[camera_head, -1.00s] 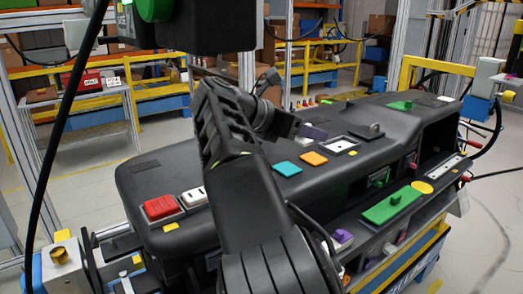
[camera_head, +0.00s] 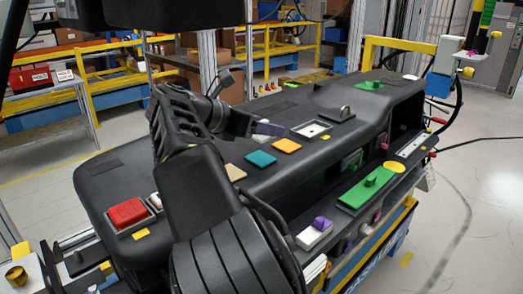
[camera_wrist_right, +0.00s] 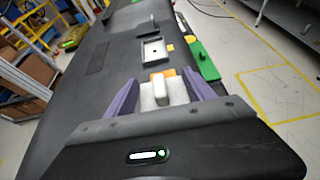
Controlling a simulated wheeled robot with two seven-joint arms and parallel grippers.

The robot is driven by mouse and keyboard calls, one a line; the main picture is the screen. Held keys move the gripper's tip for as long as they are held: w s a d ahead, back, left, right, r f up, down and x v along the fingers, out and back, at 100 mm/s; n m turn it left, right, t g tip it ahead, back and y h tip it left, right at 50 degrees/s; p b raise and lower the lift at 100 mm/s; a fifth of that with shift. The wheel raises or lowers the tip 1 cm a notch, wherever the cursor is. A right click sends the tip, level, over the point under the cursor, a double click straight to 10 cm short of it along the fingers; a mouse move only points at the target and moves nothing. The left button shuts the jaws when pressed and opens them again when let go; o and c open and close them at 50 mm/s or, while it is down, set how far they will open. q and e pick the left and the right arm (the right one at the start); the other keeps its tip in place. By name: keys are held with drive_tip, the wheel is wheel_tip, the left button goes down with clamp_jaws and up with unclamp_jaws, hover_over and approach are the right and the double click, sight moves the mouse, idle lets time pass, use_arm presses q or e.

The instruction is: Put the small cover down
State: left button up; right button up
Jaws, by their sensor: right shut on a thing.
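My right gripper (camera_wrist_right: 163,98) has purple fingers and is shut on a small white cover (camera_wrist_right: 176,92) with a raised block on top. In the head view the right gripper (camera_head: 268,129) hangs above the dark dashboard module, near the orange square; the cover is hard to make out there. A pale-framed recess (camera_wrist_right: 153,50) lies ahead of the fingers; it also shows in the head view (camera_head: 311,128). My left gripper is not in view.
On the dashboard lie a teal square (camera_head: 260,158), an orange square (camera_head: 287,146), a tan square (camera_head: 234,172) and a red block (camera_head: 127,212). A black handled piece (camera_head: 340,114) stands beyond the recess. A green panel (camera_head: 365,190) lies on the lower ledge.

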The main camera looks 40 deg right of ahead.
sight(262, 157)
drive_tip(key=shift+f, duration=1)
drive_tip(key=shift+f, duration=1.85)
drive_tip(key=shift+f, duration=0.1)
drive_tip(key=shift+f, duration=0.1)
drive_tip(key=o, duration=1.4)
drive_tip(key=shift+c, duration=0.2)
